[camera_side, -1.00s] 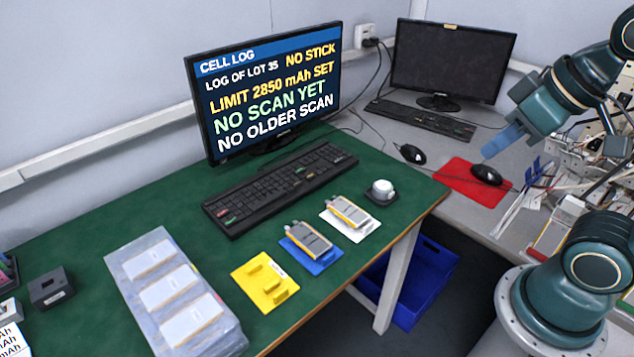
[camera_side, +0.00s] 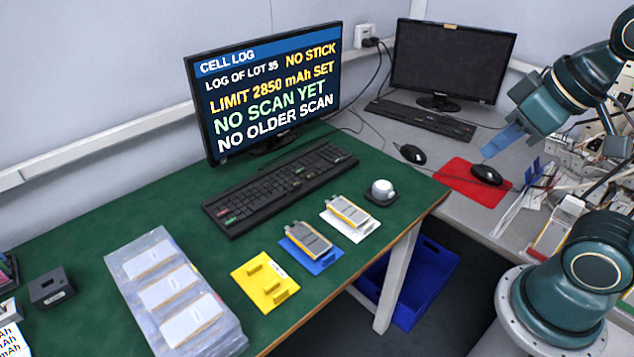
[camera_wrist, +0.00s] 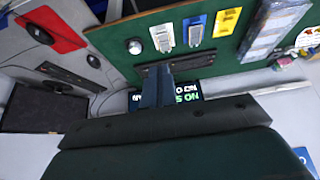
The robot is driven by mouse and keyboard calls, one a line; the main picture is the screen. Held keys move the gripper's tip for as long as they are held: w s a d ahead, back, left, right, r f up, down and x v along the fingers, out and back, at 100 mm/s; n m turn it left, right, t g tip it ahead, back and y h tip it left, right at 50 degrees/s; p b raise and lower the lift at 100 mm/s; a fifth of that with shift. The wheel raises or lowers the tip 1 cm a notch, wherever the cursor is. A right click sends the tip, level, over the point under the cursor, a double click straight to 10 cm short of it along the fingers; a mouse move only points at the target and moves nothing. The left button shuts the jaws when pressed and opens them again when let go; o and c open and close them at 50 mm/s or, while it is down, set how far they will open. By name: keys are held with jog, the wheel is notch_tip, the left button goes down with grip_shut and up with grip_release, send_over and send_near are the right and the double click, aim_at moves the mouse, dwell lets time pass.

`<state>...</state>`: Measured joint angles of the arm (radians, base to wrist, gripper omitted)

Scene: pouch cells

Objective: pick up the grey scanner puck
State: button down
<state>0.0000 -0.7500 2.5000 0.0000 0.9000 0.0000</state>
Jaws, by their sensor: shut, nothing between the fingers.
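The grey scanner puck (camera_side: 382,188) is a small pale round piece on a dark square base. It sits on the green table near its right edge, beside the white cell holder. It also shows small in the wrist view (camera_wrist: 135,46). My gripper (camera_side: 497,144) is shut and empty, raised over the grey bench to the right of the puck and well apart from it. Its blue fingers (camera_wrist: 157,90) lie together in the wrist view.
White (camera_side: 349,224), blue (camera_side: 311,262) and yellow (camera_side: 266,283) holders line the table front. The white and blue ones carry cells; the yellow is empty. A keyboard (camera_side: 280,185) and lit monitor (camera_side: 270,90) stand behind. A clear tray (camera_side: 125,262) is left. A mouse (camera_side: 487,174) lies on a red mat.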

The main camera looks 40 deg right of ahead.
jog(key=c, duration=0.6)
grip_release()
jog(key=w+d+f+g, duration=0.1)
jog(key=w+d, duration=0.1)
jog(key=w, duration=0.5)
jog(key=w+d+f+g, duration=0.1)
jog(key=w+d+g, duration=0.15)
jog(key=w, duration=0.55)
jog(key=w+d+f, duration=0.2)
jog(key=w+f, duration=0.2)
jog(key=w+d+f+m+g, duration=0.1)
jog(key=w+d+f, duration=0.2)
jog(key=f, duration=0.2)
jog(key=w+d+f+g, duration=0.1)
jog(key=w+d+f, duration=0.2)
jog(key=w+f, duration=0.1)
jog(key=shift+w+d+f, duration=0.15)
jog(key=shift+w+f, duration=0.15)
jog(key=shift+f, duration=0.25)
